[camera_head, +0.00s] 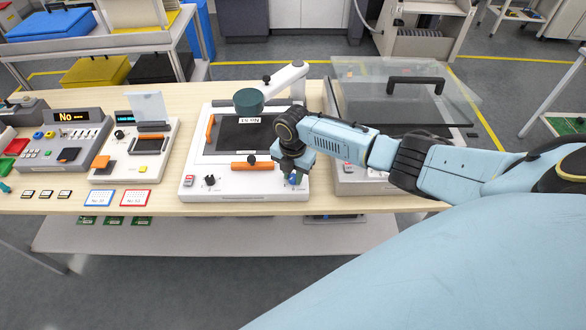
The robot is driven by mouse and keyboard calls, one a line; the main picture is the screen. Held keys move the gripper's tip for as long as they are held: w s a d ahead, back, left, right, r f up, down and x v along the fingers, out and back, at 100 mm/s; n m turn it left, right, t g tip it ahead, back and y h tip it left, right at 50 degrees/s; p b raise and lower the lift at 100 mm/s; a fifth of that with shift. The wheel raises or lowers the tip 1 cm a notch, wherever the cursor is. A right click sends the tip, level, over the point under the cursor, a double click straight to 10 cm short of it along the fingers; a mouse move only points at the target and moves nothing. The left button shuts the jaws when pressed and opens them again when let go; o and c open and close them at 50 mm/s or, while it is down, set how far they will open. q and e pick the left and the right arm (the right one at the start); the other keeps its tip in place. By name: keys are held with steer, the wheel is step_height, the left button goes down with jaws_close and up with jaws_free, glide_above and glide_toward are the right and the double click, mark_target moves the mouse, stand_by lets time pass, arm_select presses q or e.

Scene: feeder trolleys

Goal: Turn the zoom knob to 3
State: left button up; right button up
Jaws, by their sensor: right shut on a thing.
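The white inspection device (235,190) stands mid-table, with a dark panel, a small "No" label, orange handles and a swing arm carrying a dark green round head (248,100). A black knob (210,181) sits at its front left, beside a red button. My right gripper (296,178) points down at the device's front right corner and is shut on a small knob there. The gripper mostly hides this knob; a little blue shows at the fingertips. I cannot read its scale or pointer, nor a zoom label. My left gripper is not in view.
A glass-lidded machine (400,95) with a black handle stands right of the device, behind my right arm. A smaller white device (140,160) and a grey console (62,140) stand to the left. Cards (98,198) lie along the table's front edge.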

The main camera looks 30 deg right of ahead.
steer(key=m+p, duration=0.3)
steer(key=m, duration=0.3)
steer(key=shift+r+m, duration=0.1)
steer(key=shift+m, duration=0.2)
steer(key=m+p, duration=0.1)
steer(key=m, duration=0.2)
steer(key=shift+m, duration=0.3)
steer(key=m+p, duration=0.1)
steer(key=m, duration=0.2)
steer(key=shift+m+p, duration=0.4)
steer(key=m+p, duration=0.1)
steer(key=m, duration=0.5)
steer(key=shift+d+p, duration=0.1)
steer(key=shift+p, duration=0.25)
steer(key=m, duration=0.3)
steer(key=shift+m+p, duration=0.3)
steer(key=shift+p, duration=0.05)
steer(key=shift+m, duration=1.9)
steer(key=o, duration=1)
